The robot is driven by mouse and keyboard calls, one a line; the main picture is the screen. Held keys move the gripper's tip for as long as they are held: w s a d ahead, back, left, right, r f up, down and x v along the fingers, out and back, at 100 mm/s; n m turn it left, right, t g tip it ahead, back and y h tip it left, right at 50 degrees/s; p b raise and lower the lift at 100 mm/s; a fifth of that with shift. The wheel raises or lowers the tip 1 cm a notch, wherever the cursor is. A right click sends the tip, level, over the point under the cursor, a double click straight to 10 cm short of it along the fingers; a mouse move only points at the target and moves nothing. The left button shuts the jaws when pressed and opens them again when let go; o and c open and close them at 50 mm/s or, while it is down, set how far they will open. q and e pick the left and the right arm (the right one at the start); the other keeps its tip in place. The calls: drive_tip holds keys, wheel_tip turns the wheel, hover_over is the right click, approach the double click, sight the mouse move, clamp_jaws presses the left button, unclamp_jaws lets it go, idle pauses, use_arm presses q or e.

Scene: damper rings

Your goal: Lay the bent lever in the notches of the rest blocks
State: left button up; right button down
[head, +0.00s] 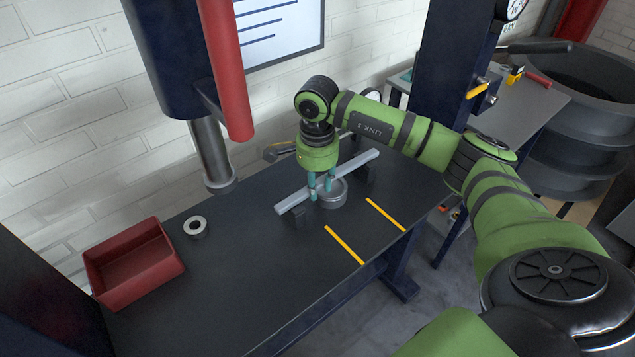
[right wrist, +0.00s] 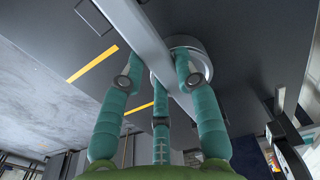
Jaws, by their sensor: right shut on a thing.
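The lever is a pale grey bar (head: 292,201) running diagonally over the bench; it also shows in the right wrist view (right wrist: 143,33). My right gripper (head: 321,194) points down with its teal fingers shut on the middle of the bar; they also show in the right wrist view (right wrist: 158,78). A dark rest block (head: 369,176) stands under the far right end, and another dark block (head: 298,212) shows near the left end. I cannot tell whether the bar sits in their notches. A round grey metal piece (head: 332,198) is beside and below the fingers. My left gripper is not in view.
A red bin (head: 133,262) stands at the bench's left end, with a small metal ring (head: 195,227) near it. Two yellow strips (head: 344,245) mark the clear front of the bench (head: 250,290). A press column with a red cylinder (head: 228,70) hangs above the left side.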

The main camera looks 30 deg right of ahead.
drive_tip(key=shift+f+b, duration=0.35)
drive_tip(key=shift+b, duration=0.05)
idle(0.8)
drive_tip(key=c, duration=0.9)
unclamp_jaws()
drive_tip(key=shift+s, duration=0.1)
drive_tip(key=shift+o, duration=0.3)
drive_tip(key=shift+f, duration=0.1)
wheel_tip(320, 180, up, 12)
